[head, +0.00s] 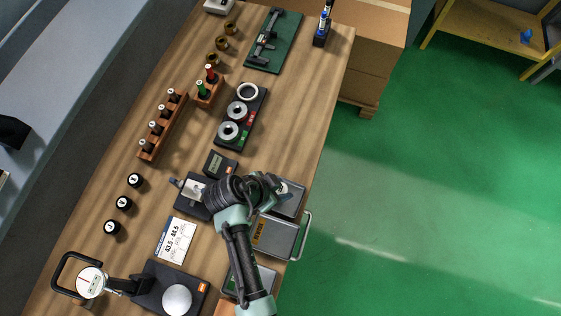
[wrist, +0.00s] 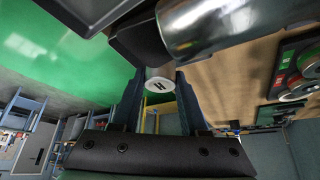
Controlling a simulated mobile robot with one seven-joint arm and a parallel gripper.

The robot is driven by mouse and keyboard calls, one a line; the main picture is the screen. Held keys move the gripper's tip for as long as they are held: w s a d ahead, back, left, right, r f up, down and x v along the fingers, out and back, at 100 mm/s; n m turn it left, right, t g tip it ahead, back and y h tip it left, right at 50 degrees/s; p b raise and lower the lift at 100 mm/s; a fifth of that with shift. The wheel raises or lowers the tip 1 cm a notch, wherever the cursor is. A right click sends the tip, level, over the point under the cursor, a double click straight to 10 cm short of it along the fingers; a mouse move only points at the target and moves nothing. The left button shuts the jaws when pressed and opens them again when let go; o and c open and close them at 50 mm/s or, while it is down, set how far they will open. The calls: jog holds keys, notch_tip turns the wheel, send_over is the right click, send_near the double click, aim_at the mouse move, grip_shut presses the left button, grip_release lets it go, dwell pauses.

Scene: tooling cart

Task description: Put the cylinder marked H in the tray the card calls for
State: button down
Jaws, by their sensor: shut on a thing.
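In the wrist view my gripper (wrist: 158,92) is shut on the cylinder marked H (wrist: 159,85); its white end with a black H shows between the fingers. In the head view my wrist hides the held cylinder, and the fingers are hard to make out. The white card (head: 176,240) on the table reads 43.5 - 44.5. Grey trays stand along the table's right edge: one (head: 291,201) partly behind my wrist, one with a yellow label (head: 274,237), and one (head: 264,276) nearer, partly covered by my arm.
A measuring device (head: 190,190) and small display (head: 220,164) sit left of my wrist. Several black cylinders (head: 124,203) stand at the left. A ring holder (head: 240,117), a plug rack (head: 160,127) and a dial gauge (head: 91,282) also occupy the table. Green floor lies beyond the right edge.

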aim_at(281, 192)
jog(key=shift+f, duration=1.65)
jog(key=shift+f, duration=0.2)
jog(key=shift+c, duration=2.1)
grip_release()
jog(key=shift+r, duration=0.1)
jog(key=shift+r, duration=0.1)
